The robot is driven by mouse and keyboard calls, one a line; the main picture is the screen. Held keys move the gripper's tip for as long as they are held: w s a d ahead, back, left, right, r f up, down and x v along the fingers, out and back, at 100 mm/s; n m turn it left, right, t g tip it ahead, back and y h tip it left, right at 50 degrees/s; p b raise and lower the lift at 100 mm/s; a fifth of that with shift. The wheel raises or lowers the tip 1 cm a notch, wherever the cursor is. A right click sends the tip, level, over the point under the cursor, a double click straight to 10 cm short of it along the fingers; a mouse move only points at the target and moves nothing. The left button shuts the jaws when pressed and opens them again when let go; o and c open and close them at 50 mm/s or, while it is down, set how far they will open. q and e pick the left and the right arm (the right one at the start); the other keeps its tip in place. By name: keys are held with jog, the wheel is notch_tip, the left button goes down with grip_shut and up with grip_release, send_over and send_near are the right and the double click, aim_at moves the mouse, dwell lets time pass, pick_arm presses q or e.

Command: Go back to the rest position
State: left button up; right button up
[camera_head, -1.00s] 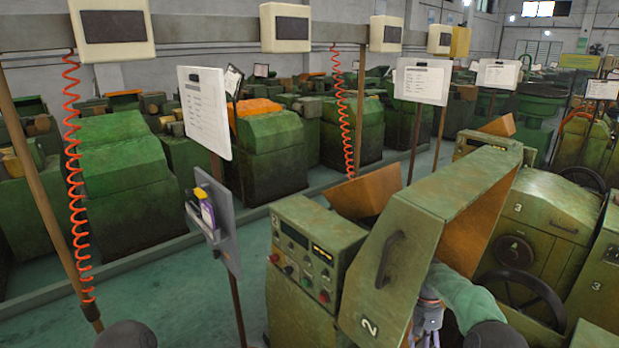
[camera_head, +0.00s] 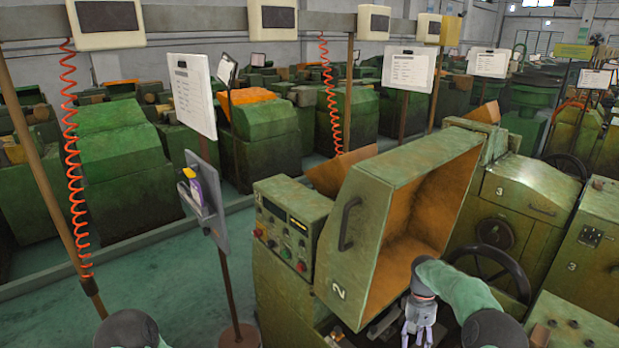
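My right gripper (camera_head: 420,340) hangs at the bottom of the view, at the end of my green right arm (camera_head: 458,290). It points down in front of the open hood of machine 2. Its fingertips are cut off by the lower frame edge, so I cannot tell whether it is open or shut. I see nothing held in it. Only a dark rounded part of my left arm (camera_head: 128,328) shows at the bottom left. My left gripper is out of view.
Machine 2's raised green hood (camera_head: 400,190) with its orange inside stands close to my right arm. Its control panel (camera_head: 288,235) is to the left. Machine 3 (camera_head: 525,205) with a handwheel (camera_head: 495,270) is on the right. A sign post (camera_head: 228,290) stands left; green floor is clear there.

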jog(key=s+a+f+t+y+b, duration=0.1)
jog(key=s+a+f+b, duration=0.15)
jog(key=a+f, duration=0.35)
jog(key=s+a+f+y+b, duration=0.1)
jog(key=s+a+f, duration=0.25)
jog(key=f, duration=0.45)
jog(key=s+a+f+t+y+b, duration=0.1)
jog(key=s+a+f, duration=0.3)
jog(key=f, duration=0.3)
jog(key=s+a+f+m+t+b, duration=0.1)
jog(key=s+a+f+b, duration=0.1)
jog(key=s, duration=0.7)
jog(key=s+a+f+m+t+b, duration=0.1)
jog(key=s+a+f+b, duration=0.2)
jog(key=s, duration=0.7)
jog(key=a+f, duration=0.2)
jog(key=a, duration=0.1)
jog(key=shift+s+t, duration=0.2)
jog(key=shift+t, duration=0.1)
